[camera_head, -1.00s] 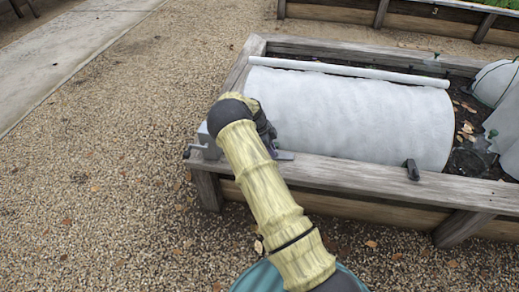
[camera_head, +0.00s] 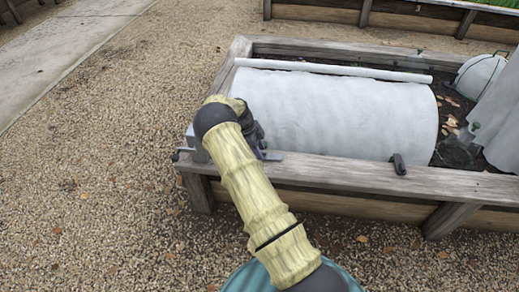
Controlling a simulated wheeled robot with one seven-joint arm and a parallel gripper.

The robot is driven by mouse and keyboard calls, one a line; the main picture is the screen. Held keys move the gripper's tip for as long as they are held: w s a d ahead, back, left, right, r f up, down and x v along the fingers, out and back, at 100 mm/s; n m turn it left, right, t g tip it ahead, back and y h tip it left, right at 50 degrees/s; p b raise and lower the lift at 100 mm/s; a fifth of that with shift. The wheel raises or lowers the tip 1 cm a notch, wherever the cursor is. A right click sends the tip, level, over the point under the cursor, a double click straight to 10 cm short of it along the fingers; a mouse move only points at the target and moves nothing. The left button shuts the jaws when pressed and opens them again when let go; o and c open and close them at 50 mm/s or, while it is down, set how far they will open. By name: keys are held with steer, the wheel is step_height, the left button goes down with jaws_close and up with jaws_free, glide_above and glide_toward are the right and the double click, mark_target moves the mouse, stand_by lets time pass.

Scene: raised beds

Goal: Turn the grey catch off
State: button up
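A small dark grey catch-like piece (camera_head: 398,164) stands on the front rail farther right. My gripper (camera_head: 257,140) is mostly hidden behind my arm, over the bed's near left corner. Only dark parts of it show, and its fingers and any contact cannot be made out.
The raised bed (camera_head: 330,172) holds a white fabric cover (camera_head: 340,115) with a white roll (camera_head: 330,69) along its far side. Dark soil and a white cloth (camera_head: 497,125) lie at right. Gravel (camera_head: 100,190) is open at left, beside a paved path (camera_head: 70,45).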

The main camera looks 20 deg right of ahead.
steer(key=p+v, duration=0.5)
steer(key=v, duration=1.2)
steer(key=shift+a+r, duration=0.15)
steer(key=shift+r, duration=0.05)
